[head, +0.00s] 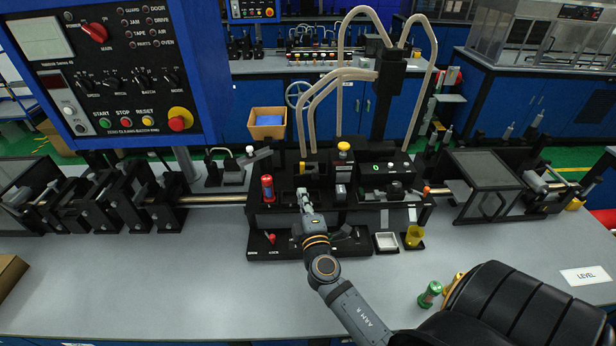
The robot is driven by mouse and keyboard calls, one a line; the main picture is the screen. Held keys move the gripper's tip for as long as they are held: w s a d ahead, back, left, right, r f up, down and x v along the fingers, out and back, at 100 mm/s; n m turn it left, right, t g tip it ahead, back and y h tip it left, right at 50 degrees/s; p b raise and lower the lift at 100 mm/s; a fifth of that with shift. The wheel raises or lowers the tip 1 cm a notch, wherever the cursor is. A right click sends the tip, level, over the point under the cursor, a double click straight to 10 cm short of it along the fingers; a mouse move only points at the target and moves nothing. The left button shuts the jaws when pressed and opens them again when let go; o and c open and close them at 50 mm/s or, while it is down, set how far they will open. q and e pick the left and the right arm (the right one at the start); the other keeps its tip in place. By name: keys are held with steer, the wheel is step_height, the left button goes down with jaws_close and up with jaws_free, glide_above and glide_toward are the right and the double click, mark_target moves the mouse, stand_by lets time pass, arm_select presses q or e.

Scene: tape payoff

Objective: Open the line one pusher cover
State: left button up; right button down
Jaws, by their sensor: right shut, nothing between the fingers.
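My right gripper (303,197) is shut and empty. It is over the black centre station (262,222) on the bench, in front of its dark block. I cannot tell whether it touches anything there. Two dark framed covers stand on the line: one at the right (486,170), over the shaft, and one at the far left (22,178), cut by the picture edge. Both look lowered. No label shows which one is the line one pusher cover. My left gripper is not in view.
A blue control panel (112,65) hangs upper left.

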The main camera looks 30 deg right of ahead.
mark_target(307, 175)
steer(key=p+x, duration=0.1)
steer(key=x, duration=0.4)
steer(key=p+x, duration=0.2)
steer(key=x, duration=0.3)
steer(key=shift+r, duration=0.25)
steer(key=shift+s+d+f+p, duration=0.2)
steer(key=shift+s+d+p, duration=0.15)
steer(key=shift+s+d, duration=0.25)
steer(key=shift+s+d+f+p, duration=0.2)
steer(key=shift+s+d+p, duration=0.15)
steer(key=shift+s+d, duration=0.5)
steer(key=shift+d, duration=0.05)
steer(key=shift+f, duration=0.1)
steer(key=shift+w, duration=0.15)
